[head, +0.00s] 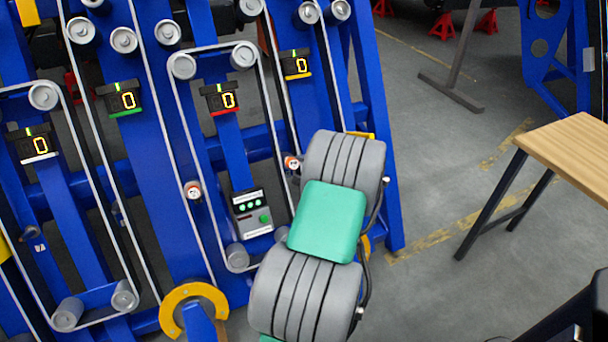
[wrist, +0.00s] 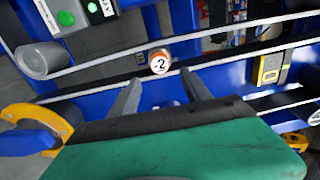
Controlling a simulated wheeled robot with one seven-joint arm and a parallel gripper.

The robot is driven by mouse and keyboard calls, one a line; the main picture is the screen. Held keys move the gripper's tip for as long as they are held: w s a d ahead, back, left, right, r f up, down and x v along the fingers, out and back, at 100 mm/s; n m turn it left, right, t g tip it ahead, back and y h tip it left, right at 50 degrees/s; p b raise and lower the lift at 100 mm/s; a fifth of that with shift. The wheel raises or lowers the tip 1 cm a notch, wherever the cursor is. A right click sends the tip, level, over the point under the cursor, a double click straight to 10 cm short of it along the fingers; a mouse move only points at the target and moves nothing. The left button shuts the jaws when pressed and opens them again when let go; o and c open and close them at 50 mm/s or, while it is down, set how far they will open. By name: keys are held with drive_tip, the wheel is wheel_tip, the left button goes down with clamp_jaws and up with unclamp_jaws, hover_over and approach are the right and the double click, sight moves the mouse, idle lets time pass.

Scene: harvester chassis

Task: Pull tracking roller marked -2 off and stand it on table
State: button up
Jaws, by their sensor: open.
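The tracking roller marked -2 (wrist: 160,62) shows in the wrist view as a small orange-rimmed cylinder with a white end face. It sits beside a thin pale belt on the blue machine. What looks like the same roller (head: 292,163) shows in the head view just left of my upper arm link, its mark too small to read. My gripper (wrist: 160,77) is open, its two fingers pointing toward the roller with nothing between them. The fingers are hidden behind my arm in the head view. The wooden table (head: 570,145) stands at the right.
Another small orange-rimmed roller (head: 193,190) sits on the left belt. A grey control box (head: 252,214) with green lights is between them. Belts, grey rollers and digital displays (head: 296,64) crowd the frame. Open floor (head: 430,160) lies between machine and table.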

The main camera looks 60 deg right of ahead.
sight(294, 165)
drive_tip(key=b+x, duration=0.5)
drive_tip(key=x, duration=0.5)
drive_tip(key=shift+a+f, duration=0.1)
drive_tip(key=shift+w+d+b, duration=0.25)
drive_tip(key=shift+w+b, duration=0.1)
drive_tip(key=shift+b, duration=0.05)
drive_tip(key=shift+f, duration=0.1)
drive_tip(key=c, duration=1.2)
clamp_jaws()
